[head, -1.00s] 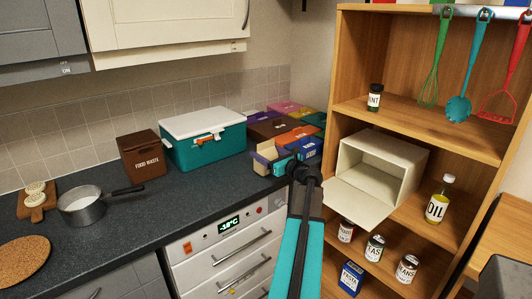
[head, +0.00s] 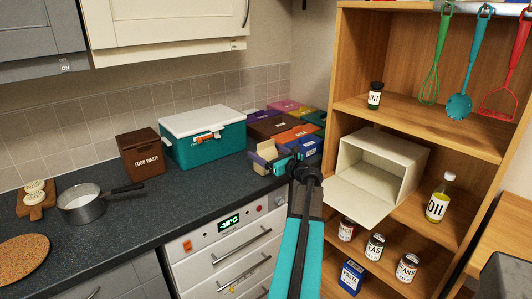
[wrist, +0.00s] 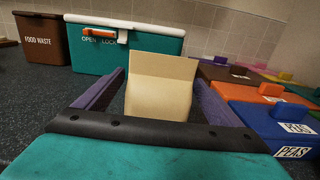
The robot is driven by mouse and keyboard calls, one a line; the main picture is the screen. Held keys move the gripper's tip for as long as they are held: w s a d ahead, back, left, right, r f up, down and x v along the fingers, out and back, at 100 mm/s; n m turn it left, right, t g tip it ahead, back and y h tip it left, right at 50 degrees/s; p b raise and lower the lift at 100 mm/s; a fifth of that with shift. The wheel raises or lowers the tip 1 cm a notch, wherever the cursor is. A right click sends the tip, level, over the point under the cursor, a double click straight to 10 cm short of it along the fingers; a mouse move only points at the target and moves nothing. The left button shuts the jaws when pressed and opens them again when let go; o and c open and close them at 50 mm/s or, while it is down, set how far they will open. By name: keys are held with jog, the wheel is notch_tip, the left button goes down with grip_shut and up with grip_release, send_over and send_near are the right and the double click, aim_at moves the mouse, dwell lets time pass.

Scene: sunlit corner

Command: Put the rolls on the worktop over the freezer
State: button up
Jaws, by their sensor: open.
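A tan, plain packet with a folded-looking top, seemingly the rolls (wrist: 160,95), stands upright on the dark worktop (head: 205,195) above the freezer. My gripper (wrist: 160,80) is open, with one purple-grey finger on each side of the packet. I cannot tell whether the fingers touch it. In the head view my gripper (head: 268,158) is low over the worktop, and the packet (head: 267,150) shows only partly behind it. The white freezer (head: 225,250) with a -18°C display is below. No lettering shows on the packet.
A teal cool box (head: 205,145) and brown food waste bin (head: 140,155) stand behind and left. Coloured boxes, including a blue peas box (wrist: 290,125), crowd the right. An open cream bin (head: 385,165) sits on the wooden shelf.

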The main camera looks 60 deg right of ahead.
jog(key=shift+r, duration=0.15)
jog(key=shift+s+r+p, duration=0.1)
jog(key=shift+r+p, duration=0.1)
jog(key=shift+p, duration=0.15)
jog(key=b+v, duration=0.2)
jog(key=v, duration=1)
dwell(0.4)
